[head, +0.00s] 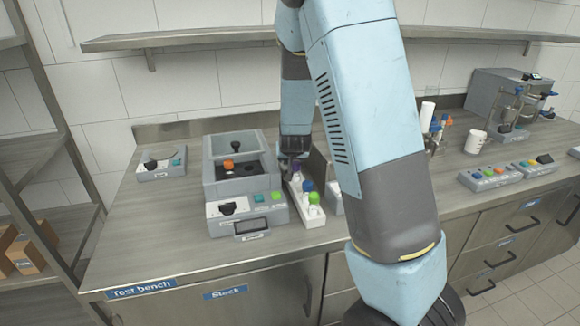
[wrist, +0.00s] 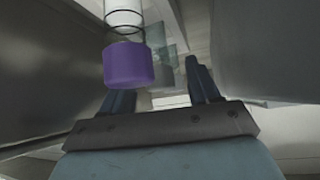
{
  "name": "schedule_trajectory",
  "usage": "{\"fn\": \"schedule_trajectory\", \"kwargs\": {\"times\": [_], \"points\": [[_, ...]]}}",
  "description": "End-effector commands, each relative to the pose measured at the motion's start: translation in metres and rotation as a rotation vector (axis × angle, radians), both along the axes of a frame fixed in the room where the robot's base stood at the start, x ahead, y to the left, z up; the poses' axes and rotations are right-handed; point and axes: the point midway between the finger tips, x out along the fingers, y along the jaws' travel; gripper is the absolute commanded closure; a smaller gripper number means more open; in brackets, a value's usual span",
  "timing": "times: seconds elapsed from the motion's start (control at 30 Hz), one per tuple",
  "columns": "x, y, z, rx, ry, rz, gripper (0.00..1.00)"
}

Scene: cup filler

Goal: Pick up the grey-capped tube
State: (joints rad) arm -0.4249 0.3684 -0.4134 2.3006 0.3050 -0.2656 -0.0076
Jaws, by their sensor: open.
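My gripper (head: 291,163) is at the back end of a white tube rack (head: 315,220), beside the grey machine. In the wrist view my gripper (wrist: 157,80) has its two fingers apart with nothing seen held between them. A purple-capped tube (wrist: 129,65) is close to the camera at upper left, near the left finger. In the head view the rack holds tubes with a blue cap (head: 308,185) and a green cap (head: 314,197) towards the front. I cannot make out a grey cap in either view; my gripper and arm hide part of the rack's back end.
The grey machine (head: 238,195) with an orange-capped item (head: 228,164) inside stands directly left of the rack. A small grey box (head: 162,168) is further left. My arm covers the bench right of the rack. A white cup (head: 475,142) and button panels (head: 490,178) are at right.

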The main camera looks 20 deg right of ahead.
Motion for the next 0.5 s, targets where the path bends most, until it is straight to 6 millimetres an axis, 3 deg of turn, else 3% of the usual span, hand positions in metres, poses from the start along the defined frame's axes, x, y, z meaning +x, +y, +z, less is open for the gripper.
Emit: {"fn": "schedule_trajectory", "kwargs": {"times": [0.33, 0.5], "points": [[0.0029, -0.0006, -0.0033, 0.001, 0.000, -0.001, 0.39], [0.0027, -0.0005, -0.0032, 0.001, 0.000, -0.001, 0.55]]}}
